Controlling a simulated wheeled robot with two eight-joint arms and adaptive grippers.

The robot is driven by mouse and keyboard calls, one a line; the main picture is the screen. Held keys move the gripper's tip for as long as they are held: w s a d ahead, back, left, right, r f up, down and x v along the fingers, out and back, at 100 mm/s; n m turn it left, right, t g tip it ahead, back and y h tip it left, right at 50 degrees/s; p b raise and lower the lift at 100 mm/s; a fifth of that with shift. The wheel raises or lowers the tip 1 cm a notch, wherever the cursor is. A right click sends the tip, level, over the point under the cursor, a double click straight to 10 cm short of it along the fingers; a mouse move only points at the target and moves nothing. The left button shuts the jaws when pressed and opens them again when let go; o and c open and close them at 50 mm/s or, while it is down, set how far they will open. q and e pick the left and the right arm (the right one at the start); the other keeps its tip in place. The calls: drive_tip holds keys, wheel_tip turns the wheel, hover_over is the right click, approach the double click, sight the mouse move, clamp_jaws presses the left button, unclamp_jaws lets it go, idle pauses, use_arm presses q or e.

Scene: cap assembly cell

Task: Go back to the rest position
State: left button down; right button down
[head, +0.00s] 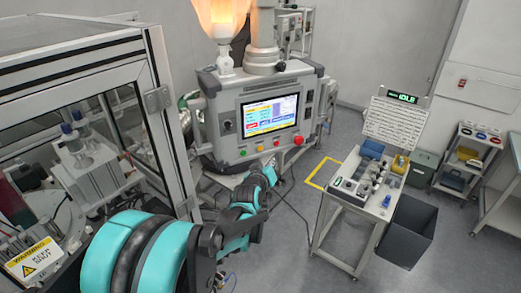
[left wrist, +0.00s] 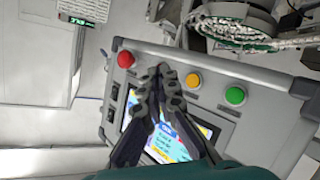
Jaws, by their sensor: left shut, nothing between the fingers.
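My left gripper (head: 268,172) is in front of the control panel (head: 227,125), just below its row of buttons. In the left wrist view its two fingers (left wrist: 165,72) are shut with nothing between them. The fingertips overlap the panel between the red button (left wrist: 125,59) and the yellow button (left wrist: 193,80); I cannot tell whether they touch it. A green button (left wrist: 235,95) is to the right. The fingers cover part of the lit screen (head: 270,115). My right gripper is not in view.
A framed machine enclosure (head: 160,110) with a warning sign (head: 33,258) stands at the left, close to my left arm. A small work table (head: 345,207) with parts and an "IDLE" display (head: 402,97) stands at the right, beside a dark bin (head: 408,232). Open floor lies between panel and table.

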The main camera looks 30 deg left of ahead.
use_arm(q)
drive_tip(key=shift+f, duration=0.1)
idle(0.4)
drive_tip(key=s+d+f+m+g+h+b, duration=0.1)
drive_tip(key=s+d+f+m+g+b, duration=0.1)
drive_tip(key=s+d+f+b, duration=0.4)
drive_tip(key=s+d+f+m+g+h+b, duration=0.1)
drive_tip(key=s+d+f+m+g+b, duration=0.1)
drive_tip(key=s+d+f+b, duration=0.4)
drive_tip(key=s+d+f+m+g+h+b, duration=0.1)
drive_tip(key=s+d+f+m+g+b, duration=0.2)
drive_tip(key=s+d+f+b, duration=0.4)
drive_tip(key=s+f+b, duration=0.3)
drive_tip(key=f+b, duration=0.4)
drive_tip(key=f, duration=0.3)
drive_tip(key=s+f+m+b, duration=0.1)
drive_tip(key=s+f+b, duration=0.3)
drive_tip(key=f+b, duration=0.3)
wheel_tip(320, 180, down, 3)
drive_tip(key=shift+s+r+m+h, duration=0.1)
drive_tip(key=shift+s+m+h, duration=0.05)
drive_tip(key=shift+m+h, duration=0.2)
